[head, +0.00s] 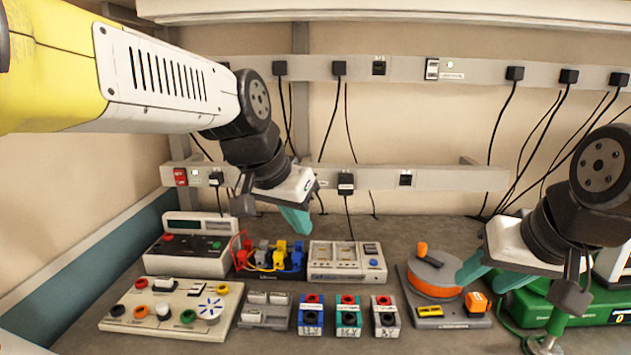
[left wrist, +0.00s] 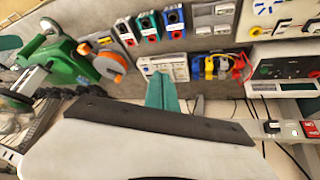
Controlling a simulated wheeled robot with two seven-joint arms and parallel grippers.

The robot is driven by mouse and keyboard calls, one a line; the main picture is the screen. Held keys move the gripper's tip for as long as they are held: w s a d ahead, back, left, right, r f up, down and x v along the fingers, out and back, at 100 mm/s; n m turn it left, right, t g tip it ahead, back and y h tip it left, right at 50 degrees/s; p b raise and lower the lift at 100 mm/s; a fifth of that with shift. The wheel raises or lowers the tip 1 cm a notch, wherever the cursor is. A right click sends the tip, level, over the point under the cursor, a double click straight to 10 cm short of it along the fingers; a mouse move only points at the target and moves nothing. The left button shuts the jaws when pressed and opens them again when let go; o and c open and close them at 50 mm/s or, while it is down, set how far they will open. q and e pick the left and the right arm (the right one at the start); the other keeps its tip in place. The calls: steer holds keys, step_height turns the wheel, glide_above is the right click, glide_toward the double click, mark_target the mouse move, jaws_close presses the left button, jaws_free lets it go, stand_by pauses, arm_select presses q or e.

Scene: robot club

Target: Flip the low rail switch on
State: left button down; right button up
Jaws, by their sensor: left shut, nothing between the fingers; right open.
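The low rail (head: 440,179) runs along the back wall just above the bench. A red switch (head: 180,176) sits at its left end, with a small pale indicator beside it; I cannot tell the rocker's position. The red switch also shows at the right edge of the left wrist view (left wrist: 309,129). My left gripper (head: 296,219) is shut and empty, in front of the low rail and to the right of the switch, well apart from it. Its teal fingers show in the left wrist view (left wrist: 162,92). My right gripper (head: 488,271) is open, over the bench's right side.
A black plug (head: 216,179) sits just right of the red switch. Another plug (head: 346,184) and hanging cables are further right. The upper rail has a white switch (head: 432,69). A white meter box (head: 190,250), terminal blocks and an orange spool (head: 434,277) stand on the bench.

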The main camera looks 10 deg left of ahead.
arm_select(q)
steer(key=w+a+r+m, duration=0.1)
steer(key=w+a+m, duration=0.2)
steer(key=w, duration=0.4)
steer(key=w+a+r+m, duration=0.1)
steer(key=w+a+m, duration=0.3)
steer(key=w+a, duration=0.2)
steer(key=w+a+r+m+h, duration=0.1)
steer(key=w+a+m, duration=0.3)
steer(key=w, duration=0.5)
steer(key=shift+w+a+r, duration=0.2)
steer(key=shift+w+r, duration=0.15)
steer(key=shift+r, duration=0.2)
steer(key=w+d+f, duration=0.2)
steer(key=w+f, duration=0.6)
steer(key=w, duration=0.1)
steer(key=shift+f, duration=0.35)
steer(key=shift+w+m+t, duration=0.15)
steer(key=shift+m+t, duration=0.15)
